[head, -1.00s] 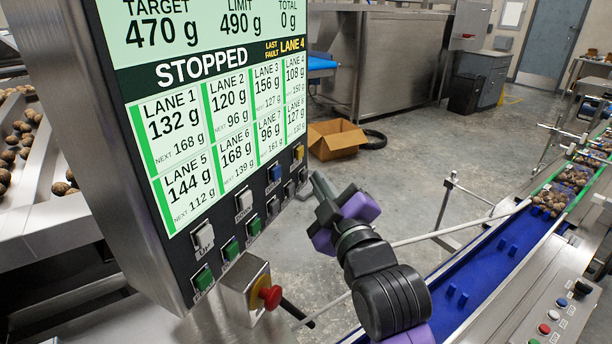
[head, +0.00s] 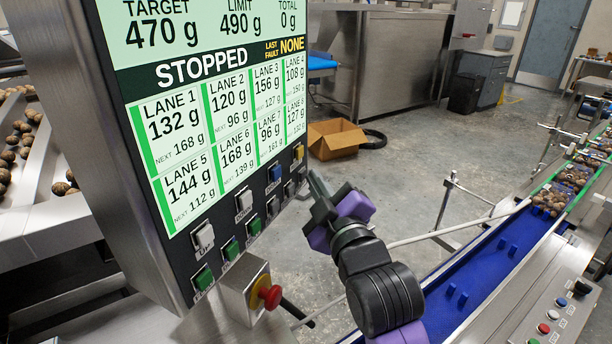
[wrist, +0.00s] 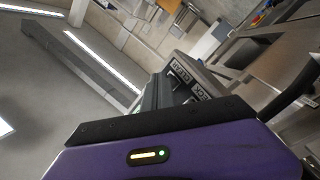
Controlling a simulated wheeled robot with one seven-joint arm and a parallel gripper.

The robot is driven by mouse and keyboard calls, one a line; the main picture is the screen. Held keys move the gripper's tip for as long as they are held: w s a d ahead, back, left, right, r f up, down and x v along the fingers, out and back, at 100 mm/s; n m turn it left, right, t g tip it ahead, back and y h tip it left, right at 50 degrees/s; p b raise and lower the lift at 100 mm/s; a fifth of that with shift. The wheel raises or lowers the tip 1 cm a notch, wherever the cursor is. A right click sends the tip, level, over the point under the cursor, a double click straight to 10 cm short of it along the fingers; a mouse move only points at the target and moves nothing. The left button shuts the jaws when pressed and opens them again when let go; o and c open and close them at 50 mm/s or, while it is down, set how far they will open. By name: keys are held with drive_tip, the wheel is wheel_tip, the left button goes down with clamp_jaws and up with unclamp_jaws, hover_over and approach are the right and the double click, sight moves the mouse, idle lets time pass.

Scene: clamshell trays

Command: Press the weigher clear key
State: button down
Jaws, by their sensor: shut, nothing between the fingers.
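The weigher's screen panel (head: 215,130) stands at the left in the head view, reading STOPPED and LAST FAULT NONE. Below the screen are rows of keys. A grey key (head: 302,175) sits at the right end of the lower row; its label is too small to read there. In the wrist view a key label reading CLEAR (wrist: 182,76) shows just beyond the fingers, beside one that seems to read CHECK. My gripper (head: 317,180) is shut and empty, its tips beside the panel's right-end keys. I cannot tell whether they touch a key.
A red emergency stop button (head: 270,297) on a box juts out below the keys. A blue conveyor (head: 490,262) with filled trays runs along the right. An open cardboard box (head: 337,140) lies on the floor behind.

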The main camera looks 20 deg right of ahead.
drive_tip(key=shift+s+d, duration=0.6)
drive_tip(key=shift+s+d+p, duration=0.45)
drive_tip(key=shift+s+d, duration=1.2)
drive_tip(key=shift+d, duration=0.25)
